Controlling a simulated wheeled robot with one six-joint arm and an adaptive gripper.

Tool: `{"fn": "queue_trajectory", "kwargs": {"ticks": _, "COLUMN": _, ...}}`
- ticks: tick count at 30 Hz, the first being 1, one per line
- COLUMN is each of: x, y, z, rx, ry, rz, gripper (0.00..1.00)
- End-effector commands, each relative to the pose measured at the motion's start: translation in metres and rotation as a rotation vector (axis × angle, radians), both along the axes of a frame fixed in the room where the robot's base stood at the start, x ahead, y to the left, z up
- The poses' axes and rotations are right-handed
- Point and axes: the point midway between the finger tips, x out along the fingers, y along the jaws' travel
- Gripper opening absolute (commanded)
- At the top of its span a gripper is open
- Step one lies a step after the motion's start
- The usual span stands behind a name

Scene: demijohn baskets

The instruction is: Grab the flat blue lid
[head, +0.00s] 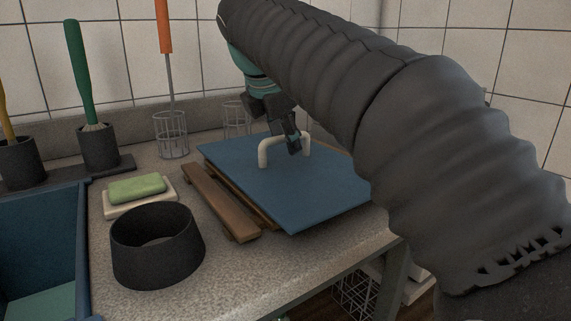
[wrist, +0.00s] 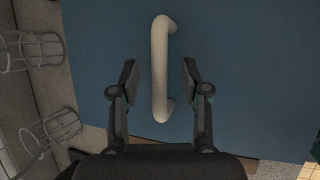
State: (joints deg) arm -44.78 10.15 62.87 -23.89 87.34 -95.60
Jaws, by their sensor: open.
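The flat blue lid (head: 300,192) lies on the counter, with brown wooden slats (head: 221,201) under and beside its left edge. A cream bow handle (head: 264,152) stands up from the lid. My gripper (head: 294,143) is at the handle, above the lid. In the wrist view the lid (wrist: 240,50) fills most of the picture, and the handle (wrist: 160,70) runs upright between the two fingers of my gripper (wrist: 160,82). The fingers are open, with a gap on each side of the handle. My arm hides the lid's far right part in the head view.
A black round collar (head: 157,245) and a green sponge on a pale dish (head: 138,188) stand left of the lid. Wire baskets (head: 171,135) are behind. A blue basin (head: 45,240) is at far left. The counter's front edge is close to the lid.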

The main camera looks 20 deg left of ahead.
Motion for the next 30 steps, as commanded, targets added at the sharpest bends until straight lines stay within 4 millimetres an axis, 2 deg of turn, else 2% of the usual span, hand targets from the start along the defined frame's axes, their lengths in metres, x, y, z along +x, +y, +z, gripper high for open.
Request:
{"fn": "queue_trajectory", "kwargs": {"ticks": 4, "x": 0.0056, "y": -0.0011, "z": -0.0100, "rx": 0.000, "ry": 0.000, "rz": 0.000, "gripper": 0.46}}
{"fn": "queue_trajectory", "kwargs": {"ticks": 11, "x": 0.0063, "y": -0.0008, "z": -0.0112, "rx": 0.001, "ry": -0.001, "rz": 0.000, "gripper": 0.46}}
{"fn": "queue_trajectory", "kwargs": {"ticks": 14, "x": 0.0063, "y": -0.0008, "z": -0.0112, "rx": 0.001, "ry": -0.001, "rz": 0.000, "gripper": 0.26}}
{"fn": "queue_trajectory", "kwargs": {"ticks": 17, "x": 0.0063, "y": -0.0008, "z": -0.0112, "rx": 0.001, "ry": -0.001, "rz": 0.000, "gripper": 0.01}}
{"fn": "queue_trajectory", "kwargs": {"ticks": 30, "x": 0.0063, "y": -0.0009, "z": -0.0108, "rx": 0.001, "ry": -0.001, "rz": 0.000, "gripper": 0.00}}
